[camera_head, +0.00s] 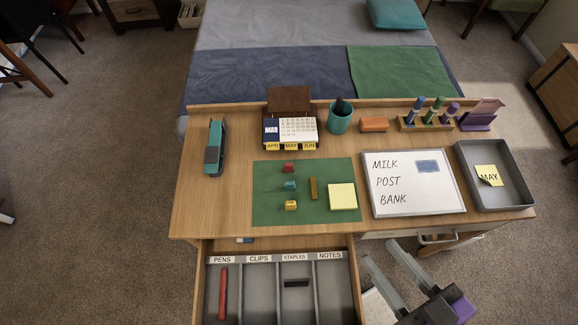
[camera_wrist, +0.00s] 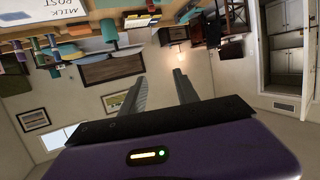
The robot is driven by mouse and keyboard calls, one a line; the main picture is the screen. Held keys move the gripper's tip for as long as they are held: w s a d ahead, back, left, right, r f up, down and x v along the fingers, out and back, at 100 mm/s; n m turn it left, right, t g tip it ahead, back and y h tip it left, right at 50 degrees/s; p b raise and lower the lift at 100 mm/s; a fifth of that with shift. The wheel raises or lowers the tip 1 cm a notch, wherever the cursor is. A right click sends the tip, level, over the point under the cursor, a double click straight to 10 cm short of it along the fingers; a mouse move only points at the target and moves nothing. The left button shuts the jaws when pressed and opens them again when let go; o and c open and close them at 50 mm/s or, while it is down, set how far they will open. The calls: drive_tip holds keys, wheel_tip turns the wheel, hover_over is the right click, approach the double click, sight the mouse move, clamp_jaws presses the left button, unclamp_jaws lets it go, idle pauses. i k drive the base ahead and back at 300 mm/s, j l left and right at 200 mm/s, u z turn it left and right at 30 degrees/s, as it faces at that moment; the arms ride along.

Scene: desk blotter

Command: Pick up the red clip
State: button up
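The red clip (camera_head: 289,168) lies near the top edge of the green blotter (camera_head: 265,212), above a teal clip (camera_head: 290,186) and a yellow clip (camera_head: 291,205). My gripper (camera_head: 382,254) is at the lower right of the head view, off the desk's front edge and well apart from the red clip. Its two fingers are spread with nothing between them. In the wrist view my gripper (camera_wrist: 158,82) also shows spread, empty fingers, with the room upside down behind them.
An open drawer (camera_head: 205,285) with labelled compartments juts out at the front; a red pen and a black stapler-like piece lie in it. A calendar (camera_head: 290,131) stands behind the blotter. A yellow note pad (camera_head: 342,196), an ochre bar (camera_head: 313,188) and a whiteboard (camera_head: 415,190) lie right.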

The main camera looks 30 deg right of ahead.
sight(288, 167)
drive_tip(key=j+z, duration=0.25)
drive_tip(key=j, duration=0.15)
drive_tip(key=k+j+z, duration=0.1)
drive_tip(key=j+z, duration=0.2)
drive_tip(key=k+j+z, duration=0.1)
drive_tip(key=j+z, duration=0.15)
drive_tip(key=j, duration=0.2)
drive_tip(key=k+j+z, duration=0.1)
drive_tip(key=j+z, duration=0.2)
drive_tip(key=k+j+z, duration=0.25)
drive_tip(key=i+j, duration=0.1)
